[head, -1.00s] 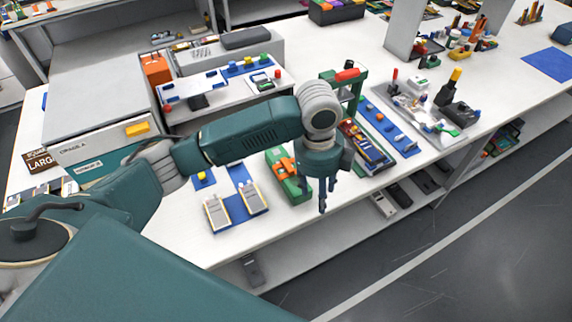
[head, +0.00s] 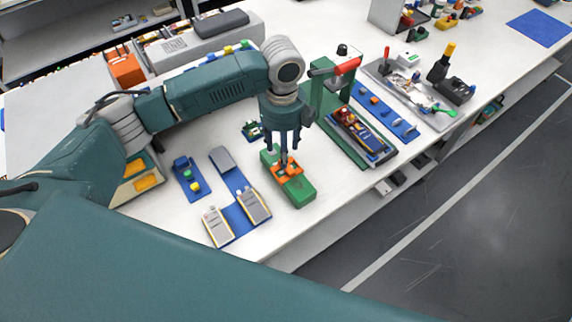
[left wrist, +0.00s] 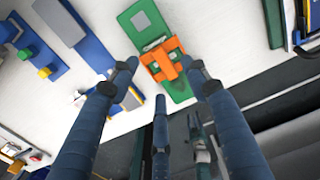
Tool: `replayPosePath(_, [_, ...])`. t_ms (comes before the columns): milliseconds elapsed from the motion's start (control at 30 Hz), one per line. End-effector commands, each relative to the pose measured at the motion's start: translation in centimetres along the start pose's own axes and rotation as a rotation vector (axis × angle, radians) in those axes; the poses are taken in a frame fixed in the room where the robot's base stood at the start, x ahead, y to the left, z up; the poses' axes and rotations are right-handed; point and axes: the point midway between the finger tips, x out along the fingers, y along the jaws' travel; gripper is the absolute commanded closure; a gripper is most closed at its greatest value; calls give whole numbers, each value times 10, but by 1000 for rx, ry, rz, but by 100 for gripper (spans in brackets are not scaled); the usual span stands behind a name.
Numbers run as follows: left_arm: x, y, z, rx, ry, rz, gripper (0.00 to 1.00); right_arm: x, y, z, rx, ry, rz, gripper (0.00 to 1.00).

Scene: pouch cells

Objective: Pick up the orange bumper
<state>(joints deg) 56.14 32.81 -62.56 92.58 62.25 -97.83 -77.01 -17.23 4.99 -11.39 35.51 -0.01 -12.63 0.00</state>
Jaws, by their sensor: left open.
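The orange bumper (head: 293,171) sits on a green block (head: 300,194) near the front edge of the white table. In the left wrist view the orange bumper (left wrist: 165,60) lies across the green block (left wrist: 180,90), between and beyond my fingertips. My left gripper (head: 284,160) points down over the bumper and hides part of it in the head view. I cannot tell whether a fingertip touches the bumper. My right gripper is not in view.
Left of the green block is a blue mat (head: 236,217) with grey-topped pieces. To the right stands a green press (head: 327,100) with a red handle, and a dark tray (head: 362,135). White table (head: 275,232) is bare in front, close to the edge.

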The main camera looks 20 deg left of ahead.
Motion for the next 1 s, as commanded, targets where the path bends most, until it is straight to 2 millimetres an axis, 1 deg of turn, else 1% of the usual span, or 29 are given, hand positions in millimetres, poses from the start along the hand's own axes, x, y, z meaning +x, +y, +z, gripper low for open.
replayPosePath(33, [4,1,0,-1,0,2,53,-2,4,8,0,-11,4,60])
replayPosePath(67, [6,0,0,-1,-1,1,53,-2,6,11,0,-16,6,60])
replayPosePath(167, [12,1,-1,0,0,1,53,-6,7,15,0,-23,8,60])
replayPosePath(267, [24,2,-4,0,1,4,53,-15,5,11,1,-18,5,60])
replayPosePath(333, [35,2,-7,1,1,4,53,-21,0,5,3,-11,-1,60])
replayPosePath(400, [46,2,-6,-1,0,3,53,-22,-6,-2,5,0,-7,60])
replayPosePath(500, [56,1,-6,-1,-1,1,53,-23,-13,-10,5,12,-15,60])
replayPosePath(600, [60,1,-6,0,-2,-1,53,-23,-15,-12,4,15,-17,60])
replayPosePath(767, [60,1,-6,1,-2,-1,53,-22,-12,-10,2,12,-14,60])
replayPosePath(867, [60,1,-6,0,-2,-1,71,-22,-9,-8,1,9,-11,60])
replayPosePath(900, [60,1,-6,0,-2,-1,79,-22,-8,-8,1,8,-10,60])
replayPosePath(967, [60,1,-6,0,-2,-1,91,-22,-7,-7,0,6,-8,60])
replayPosePath(1000, [60,1,-6,0,-2,-1,94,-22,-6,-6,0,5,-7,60])
